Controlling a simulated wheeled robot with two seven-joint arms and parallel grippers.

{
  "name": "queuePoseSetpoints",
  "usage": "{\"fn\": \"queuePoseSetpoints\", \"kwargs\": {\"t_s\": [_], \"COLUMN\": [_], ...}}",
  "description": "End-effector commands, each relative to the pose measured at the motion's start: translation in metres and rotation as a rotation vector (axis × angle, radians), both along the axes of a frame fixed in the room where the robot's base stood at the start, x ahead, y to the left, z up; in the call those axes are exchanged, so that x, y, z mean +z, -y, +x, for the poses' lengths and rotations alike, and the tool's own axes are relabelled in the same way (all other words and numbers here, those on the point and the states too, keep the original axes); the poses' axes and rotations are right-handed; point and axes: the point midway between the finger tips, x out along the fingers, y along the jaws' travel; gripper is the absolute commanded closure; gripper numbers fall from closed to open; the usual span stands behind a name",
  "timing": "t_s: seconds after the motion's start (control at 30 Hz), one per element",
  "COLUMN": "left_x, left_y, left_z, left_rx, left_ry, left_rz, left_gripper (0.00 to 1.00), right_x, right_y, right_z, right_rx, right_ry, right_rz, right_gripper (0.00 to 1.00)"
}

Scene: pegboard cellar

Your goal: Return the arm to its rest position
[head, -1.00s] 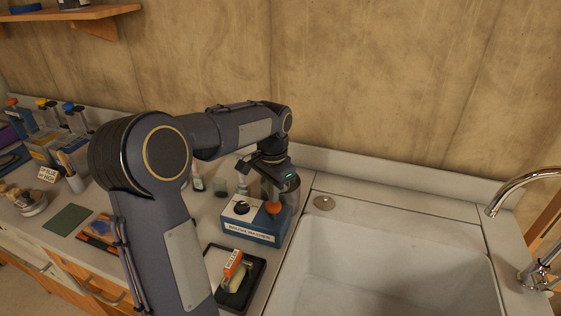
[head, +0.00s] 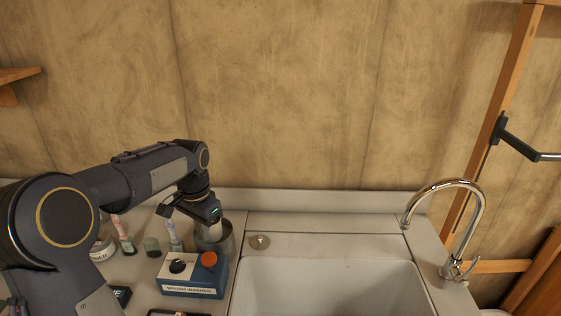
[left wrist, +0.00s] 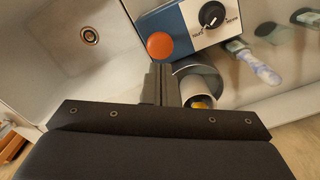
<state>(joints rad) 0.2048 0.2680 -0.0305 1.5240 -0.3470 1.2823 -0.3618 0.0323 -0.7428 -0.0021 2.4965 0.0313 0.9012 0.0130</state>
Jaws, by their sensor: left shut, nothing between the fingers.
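My left arm comes in from the left in the head view, bent at the elbow. Its gripper (head: 211,220) points down, shut and empty, above the back of the blue and white brush washer (head: 192,284). In the left wrist view the shut fingers (left wrist: 161,85) appear beside a metal cup (left wrist: 190,68), which has something pale and yellow in it. The washer's orange button (left wrist: 160,46) and black dial (left wrist: 211,14) lie beyond the fingertips. My right gripper is not in view.
A white sink (head: 330,289) lies right of the washer, with a chrome faucet (head: 477,215) at its right. Small bottles (head: 122,233) and a jar (head: 103,249) stand left of the gripper. The wooden wall (head: 290,100) rises behind the counter; space above the sink is clear.

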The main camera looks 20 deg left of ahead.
Motion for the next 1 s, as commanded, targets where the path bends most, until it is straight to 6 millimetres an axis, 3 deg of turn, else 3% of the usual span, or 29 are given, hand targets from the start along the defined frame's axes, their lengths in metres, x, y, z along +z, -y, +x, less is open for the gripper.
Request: {"fn": "queuePoseSetpoints", "kwargs": {"t_s": [0.13, 0.23, 0.47, 0.6, 0.7, 0.83, 1.0], "left_x": [0.003, 0.014, 0.039, 0.033, 0.022, 0.010, 0.004], "left_y": [0.003, 0.016, 0.080, 0.121, 0.143, 0.161, 0.168], "left_z": [-0.004, -0.020, -0.104, -0.155, -0.182, -0.202, -0.210], "left_rx": [0.005, 0.028, 0.152, 0.238, 0.290, 0.334, 0.355], "left_ry": [0.010, 0.053, 0.236, 0.336, 0.384, 0.420, 0.433], "left_rz": [-0.005, -0.031, -0.174, -0.280, -0.343, -0.396, -0.421], "left_gripper": [1.00, 1.00, 1.00, 1.00, 1.00, 1.00, 1.00], "right_x": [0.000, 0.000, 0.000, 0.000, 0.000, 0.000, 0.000], "right_y": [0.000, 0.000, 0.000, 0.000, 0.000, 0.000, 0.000], "right_z": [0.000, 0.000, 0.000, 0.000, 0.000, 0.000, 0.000], "right_rx": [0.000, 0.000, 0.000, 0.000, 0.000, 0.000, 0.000], "right_ry": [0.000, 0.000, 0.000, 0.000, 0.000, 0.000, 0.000], "right_rz": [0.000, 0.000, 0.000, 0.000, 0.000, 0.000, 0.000], "right_gripper": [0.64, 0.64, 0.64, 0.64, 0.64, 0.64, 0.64]}}
